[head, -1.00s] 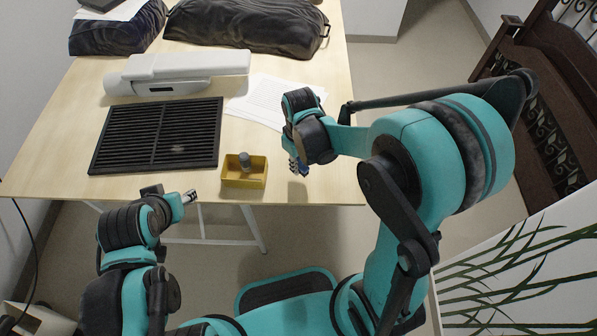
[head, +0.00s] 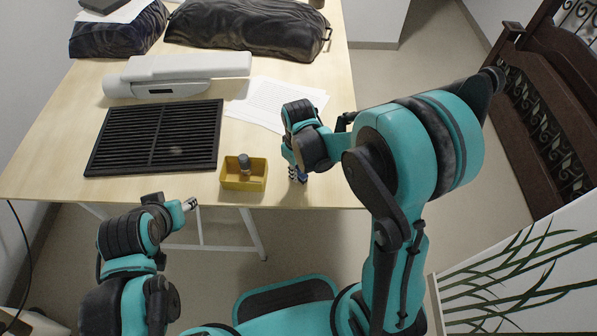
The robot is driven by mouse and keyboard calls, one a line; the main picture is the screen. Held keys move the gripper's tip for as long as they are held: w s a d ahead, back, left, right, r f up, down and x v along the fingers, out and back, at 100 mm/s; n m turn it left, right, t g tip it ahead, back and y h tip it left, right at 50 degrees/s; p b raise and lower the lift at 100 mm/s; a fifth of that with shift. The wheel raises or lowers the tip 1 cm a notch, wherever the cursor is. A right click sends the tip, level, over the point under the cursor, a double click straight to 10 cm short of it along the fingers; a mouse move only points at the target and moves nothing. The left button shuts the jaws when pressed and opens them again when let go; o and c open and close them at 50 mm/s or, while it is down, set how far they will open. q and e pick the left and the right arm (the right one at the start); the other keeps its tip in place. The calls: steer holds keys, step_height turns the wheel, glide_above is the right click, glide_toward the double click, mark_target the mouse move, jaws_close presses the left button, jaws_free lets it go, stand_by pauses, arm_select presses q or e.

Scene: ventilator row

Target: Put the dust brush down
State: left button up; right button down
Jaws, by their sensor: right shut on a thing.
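My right gripper (head: 297,178) points down over the front right part of the table (head: 330,185), right of the yellow box. It is shut on the dust brush (head: 303,179), of which only a small dark blue bit shows between and beside the fingers. The rest of the brush is hidden by the gripper and wrist. The brush is at or just above the tabletop; I cannot tell if it touches. My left gripper (head: 190,204) is off the table's front edge, and its finger opening cannot be made out.
A yellow box (head: 232,186) with a grey knob-like piece (head: 244,162) stands near the front edge. A black slatted grille (head: 150,168) lies left. Papers (head: 275,100), a white device (head: 185,72) and dark bags (head: 245,30) lie farther back. Bare tabletop surrounds my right gripper.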

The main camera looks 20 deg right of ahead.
steer(key=c, duration=1.4)
jaws_free()
steer(key=shift+s+f, duration=0.15)
steer(key=shift+w+f, duration=0.15)
steer(key=shift+w, duration=0.05)
step_height(320, 180, up, 13)
steer(key=p, duration=0.5)
steer(key=shift+s+d+r+m+t, duration=0.9)
steer(key=shift+s+r+t, duration=0.35)
steer(key=shift+s, duration=0.45)
steer(key=shift+s+d+r+m+t, duration=0.65)
steer(key=shift+s+r+m+t, duration=0.6)
steer(key=shift+s, duration=0.5)
steer(key=shift+s+d+r+m+t, duration=0.8)
steer(key=shift+s+r+t, duration=0.3)
steer(key=shift+s+r, duration=0.45)
